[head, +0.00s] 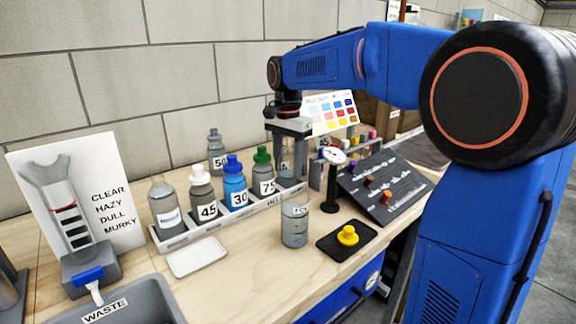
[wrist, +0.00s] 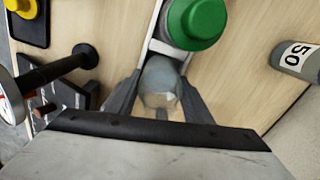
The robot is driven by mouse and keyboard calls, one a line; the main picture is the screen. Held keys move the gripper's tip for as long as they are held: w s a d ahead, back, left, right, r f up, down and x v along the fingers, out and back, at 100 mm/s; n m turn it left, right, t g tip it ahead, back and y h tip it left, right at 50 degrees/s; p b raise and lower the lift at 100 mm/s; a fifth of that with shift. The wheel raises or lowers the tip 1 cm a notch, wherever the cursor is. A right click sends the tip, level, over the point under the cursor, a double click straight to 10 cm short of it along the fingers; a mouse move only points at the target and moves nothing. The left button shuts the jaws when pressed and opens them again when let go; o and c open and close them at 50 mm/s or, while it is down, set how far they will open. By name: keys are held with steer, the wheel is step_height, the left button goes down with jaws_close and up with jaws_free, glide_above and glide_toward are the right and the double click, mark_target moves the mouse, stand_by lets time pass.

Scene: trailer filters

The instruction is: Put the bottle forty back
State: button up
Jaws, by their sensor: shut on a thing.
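My gripper (head: 287,172) is at the right end of the bottle rack (head: 222,222), just beside the green-capped bottle 75 (head: 263,178). It is shut on a grey bottle (wrist: 160,78), partly hidden by the fingers; no number on it can be read. In the wrist view the jaws (wrist: 155,105) hold it in line with the rack and the green cap (wrist: 196,20). I cannot tell whether its base rests in the end slot. The rack also holds bottle 30 (head: 235,186), bottle 45 (head: 202,197) and a grey bottle (head: 165,212) with an unreadable label.
Bottle 50 (head: 217,153) stands behind the rack. A white dish (head: 197,257) and the waste bin (head: 125,304) are at the left.

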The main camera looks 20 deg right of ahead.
steer(key=o, duration=1.4)
steer(key=shift+f, duration=0.1)
step_height(320, 180, up, 12)
steer(key=shift+r, duration=0.1)
